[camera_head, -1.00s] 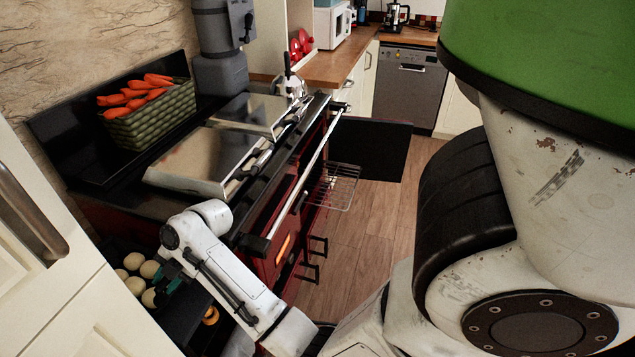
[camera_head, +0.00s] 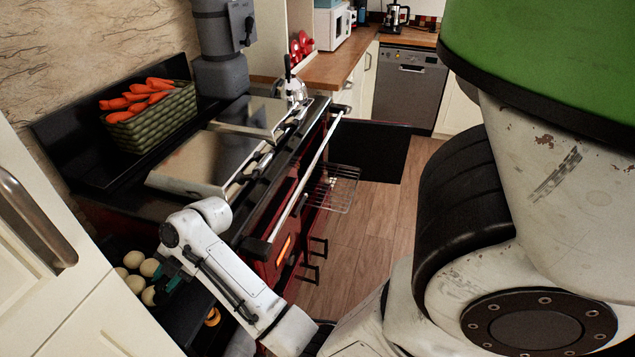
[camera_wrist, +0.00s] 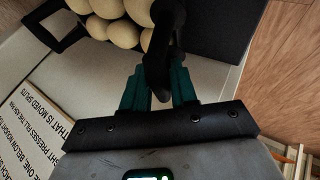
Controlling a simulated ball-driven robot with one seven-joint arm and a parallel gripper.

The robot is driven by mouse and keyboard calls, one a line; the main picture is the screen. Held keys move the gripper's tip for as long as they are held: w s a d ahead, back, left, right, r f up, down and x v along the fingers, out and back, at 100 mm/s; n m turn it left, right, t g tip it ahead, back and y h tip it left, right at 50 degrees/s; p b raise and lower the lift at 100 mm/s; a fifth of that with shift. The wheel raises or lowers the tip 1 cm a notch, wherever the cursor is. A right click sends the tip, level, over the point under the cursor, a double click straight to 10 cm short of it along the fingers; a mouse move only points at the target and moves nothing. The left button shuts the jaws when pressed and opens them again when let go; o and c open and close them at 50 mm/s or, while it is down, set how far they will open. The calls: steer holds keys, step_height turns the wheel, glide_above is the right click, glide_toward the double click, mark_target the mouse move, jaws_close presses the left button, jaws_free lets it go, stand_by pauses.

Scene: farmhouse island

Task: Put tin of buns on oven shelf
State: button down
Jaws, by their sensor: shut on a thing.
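The tin of buns is a dark tin with round pale buns (camera_head: 133,259) in it, at the lower left of the head view. In the wrist view the dark tin (camera_wrist: 216,28) and its buns (camera_wrist: 122,33) fill the top. My gripper (camera_wrist: 160,86) has teal fingers shut on a black handle-like part at the tin's near edge. In the head view my gripper (camera_head: 170,279) is partly hidden by my arm. The oven shelf is a wire rack (camera_head: 336,188), jutting from the red range cooker (camera_head: 283,232) at the picture's middle.
A dark panel, seemingly an open oven door (camera_head: 375,150), stands beyond the rack. A rail (camera_head: 305,180) runs along the cooker front. A basket of carrots (camera_head: 152,115) stands behind the lidded hob. A cream cabinet (camera_head: 60,250) is close at left. Wooden floor (camera_head: 375,235) is clear before the cooker.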

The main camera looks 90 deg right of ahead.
steer(key=shift+r+p, duration=1.05)
steer(key=shift+r, duration=0.45)
